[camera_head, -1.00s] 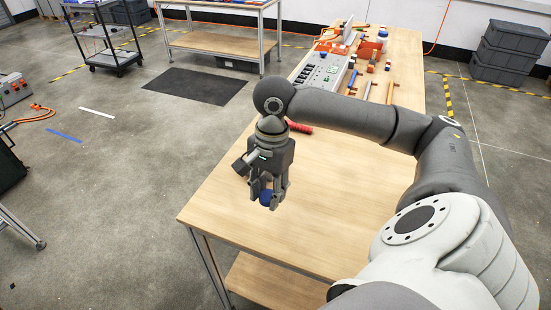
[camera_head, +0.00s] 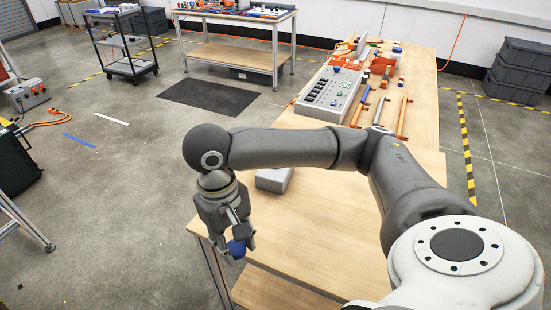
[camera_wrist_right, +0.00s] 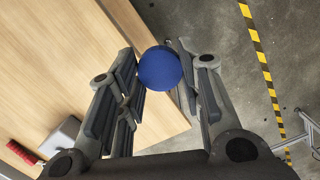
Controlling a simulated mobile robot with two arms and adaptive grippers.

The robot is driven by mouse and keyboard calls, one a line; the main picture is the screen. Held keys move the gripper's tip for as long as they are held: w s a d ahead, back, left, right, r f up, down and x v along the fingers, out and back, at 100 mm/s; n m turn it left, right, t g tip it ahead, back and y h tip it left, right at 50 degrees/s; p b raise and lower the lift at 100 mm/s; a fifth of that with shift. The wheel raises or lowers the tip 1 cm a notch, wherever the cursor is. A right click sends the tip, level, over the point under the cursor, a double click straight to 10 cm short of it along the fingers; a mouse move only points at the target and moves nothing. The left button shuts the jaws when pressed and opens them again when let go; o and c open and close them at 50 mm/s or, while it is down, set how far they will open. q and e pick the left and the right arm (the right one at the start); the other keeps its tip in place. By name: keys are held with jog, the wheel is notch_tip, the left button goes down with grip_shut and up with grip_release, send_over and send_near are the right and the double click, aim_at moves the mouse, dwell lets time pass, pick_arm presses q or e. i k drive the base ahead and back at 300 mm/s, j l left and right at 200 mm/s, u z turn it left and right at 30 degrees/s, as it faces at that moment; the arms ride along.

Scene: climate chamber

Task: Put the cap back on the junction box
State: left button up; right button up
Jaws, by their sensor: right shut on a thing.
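The blue round cap (camera_head: 236,249) is held between the fingertips of my right gripper (camera_head: 238,246). In the right wrist view the cap (camera_wrist_right: 159,68) shows as a blue disc between the two fingers. The grey junction box (camera_head: 274,180) sits on the wooden table behind and to the right of the gripper, partly hidden by my right arm. In the right wrist view a corner of the box (camera_wrist_right: 62,136) shows at lower left, beside the finger. The gripper is apart from the box, near the table's left edge. My left gripper is not in view.
The near part of the wooden table (camera_head: 310,235) is clear. A red-handled tool (camera_wrist_right: 22,153) lies near the box in the right wrist view. A control panel (camera_head: 331,94) and several tools stand farther back. Floor shows beyond the table's left edge.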

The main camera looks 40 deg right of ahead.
aim_at(277, 180)
jog(key=i+j+z, duration=0.1)
jog(key=i+j, duration=0.5)
jog(key=i, duration=0.15)
jog(key=z, duration=1.8)
